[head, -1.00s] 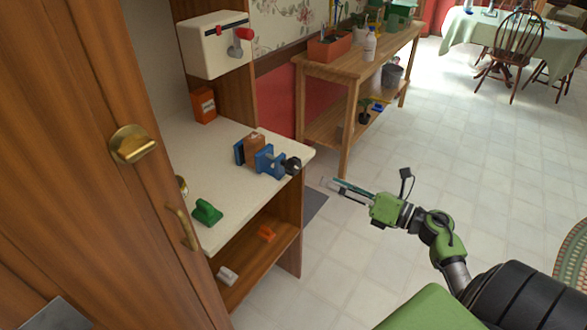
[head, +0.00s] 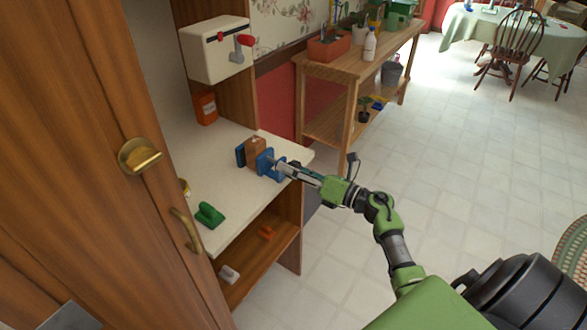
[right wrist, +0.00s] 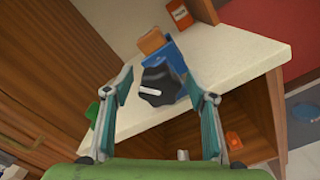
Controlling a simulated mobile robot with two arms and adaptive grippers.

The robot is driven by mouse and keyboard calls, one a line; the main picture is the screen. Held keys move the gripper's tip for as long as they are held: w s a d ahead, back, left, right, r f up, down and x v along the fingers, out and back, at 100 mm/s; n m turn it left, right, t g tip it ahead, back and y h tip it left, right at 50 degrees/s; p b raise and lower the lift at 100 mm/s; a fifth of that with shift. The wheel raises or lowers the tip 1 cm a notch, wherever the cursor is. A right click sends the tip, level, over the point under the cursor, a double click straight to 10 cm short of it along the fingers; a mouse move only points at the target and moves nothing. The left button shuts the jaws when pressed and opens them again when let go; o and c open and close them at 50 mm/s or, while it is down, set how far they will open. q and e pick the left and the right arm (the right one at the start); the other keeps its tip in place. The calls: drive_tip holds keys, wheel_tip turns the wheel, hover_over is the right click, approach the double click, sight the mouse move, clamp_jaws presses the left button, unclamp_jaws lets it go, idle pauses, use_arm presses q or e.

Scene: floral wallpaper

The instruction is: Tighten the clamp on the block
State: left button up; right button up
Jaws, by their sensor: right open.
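A blue clamp (head: 265,161) stands on the pale worktop near its right end, with a brown wooden block (head: 255,148) between its jaws. In the right wrist view the block (right wrist: 151,41) and the clamp (right wrist: 173,56) lie beyond a black knob (right wrist: 160,86) with a white mark. My right gripper (head: 281,165) is at the clamp's knob end; in the head view it hides the knob. In the right wrist view the open fingers of the gripper (right wrist: 163,100) stand on either side of the knob, with gaps showing. My left gripper is not in view.
A green object (head: 209,214) lies on the worktop (head: 195,160) near its front edge. An orange box (head: 205,108) stands at the back. Below is a shelf (head: 258,258) with small items. A wooden door (head: 85,120) fills the left. The floor to the right is clear.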

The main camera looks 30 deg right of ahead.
drive_tip(key=c, duration=1.1)
drive_tip(key=shift+m, duration=0.3)
